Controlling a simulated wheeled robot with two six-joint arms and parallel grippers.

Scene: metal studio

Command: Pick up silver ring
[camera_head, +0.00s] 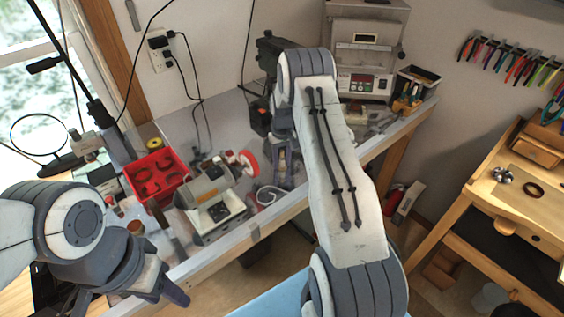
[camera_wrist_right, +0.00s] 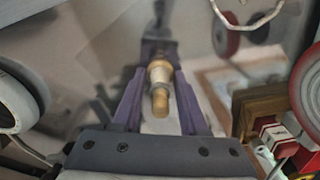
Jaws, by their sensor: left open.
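I cannot pick out the silver ring for certain. A pale loop (camera_head: 270,194) lies on the grey bench beside the polishing motor; a thin silvery hoop (camera_wrist_right: 246,22) shows at the top of the right wrist view. My right gripper (camera_head: 284,178) points down over the bench, partly hidden by my arm. In the right wrist view its fingers (camera_wrist_right: 161,80) stand apart on either side of a wooden-handled piece (camera_wrist_right: 160,100); I cannot tell whether they grip it. My left gripper (camera_head: 160,300) is open at the lower left, in front of the bench edge, apart from these things.
A polishing motor (camera_head: 208,184) with a red wheel and a red bin (camera_head: 157,180) stand left of my right gripper. A grey kiln (camera_head: 363,70) stands at the back. A wooden workbench (camera_head: 480,222) at right holds a small silvery cluster (camera_head: 503,175) and a dark ring (camera_head: 534,190).

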